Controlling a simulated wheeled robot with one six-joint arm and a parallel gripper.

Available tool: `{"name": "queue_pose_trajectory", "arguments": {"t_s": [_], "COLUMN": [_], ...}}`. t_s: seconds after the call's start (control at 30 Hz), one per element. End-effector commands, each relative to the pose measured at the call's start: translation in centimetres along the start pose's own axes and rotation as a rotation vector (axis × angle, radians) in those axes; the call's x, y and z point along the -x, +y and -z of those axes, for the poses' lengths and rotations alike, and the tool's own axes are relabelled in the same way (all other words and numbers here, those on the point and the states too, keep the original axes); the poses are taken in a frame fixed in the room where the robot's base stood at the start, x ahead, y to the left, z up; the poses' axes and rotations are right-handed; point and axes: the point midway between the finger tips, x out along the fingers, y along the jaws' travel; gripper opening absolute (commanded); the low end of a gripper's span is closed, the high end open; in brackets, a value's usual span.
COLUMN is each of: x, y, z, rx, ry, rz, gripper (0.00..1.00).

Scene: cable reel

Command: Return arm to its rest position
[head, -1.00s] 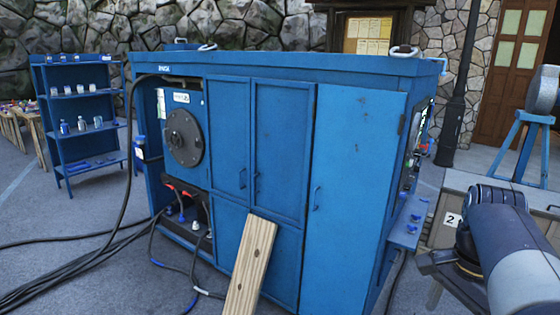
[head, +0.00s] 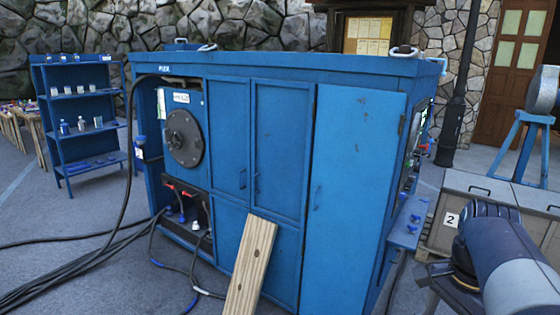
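Part of my arm shows at the lower right of the head view, in front of the low grey cabinet and to the right of the blue cabinet. Its end runs out of the frame, so my gripper and its fingers are not seen. The large blue cabinet (head: 355,190) fills the middle of the view. A round dark reel (head: 184,138) sits on its left part, above a socket panel with red and dark plugs (head: 182,205).
A wooden plank (head: 250,268) leans against the cabinet front. Black cables (head: 75,262) lie across the ground at left. A blue shelf (head: 82,120) stands behind left. A low grey cabinet (head: 480,190) and a blue stand (head: 528,140) are at right.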

Motion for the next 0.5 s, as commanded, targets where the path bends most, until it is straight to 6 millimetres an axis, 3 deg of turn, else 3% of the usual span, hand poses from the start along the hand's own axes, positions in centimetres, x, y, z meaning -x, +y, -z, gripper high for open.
{"name": "queue_pose_trajectory", "arguments": {"t_s": [0.03, 0.5], "x": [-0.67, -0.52], "y": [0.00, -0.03], "z": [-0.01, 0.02], "rx": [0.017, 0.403], "ry": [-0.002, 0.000], "rz": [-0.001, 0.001], "gripper": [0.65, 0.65]}}
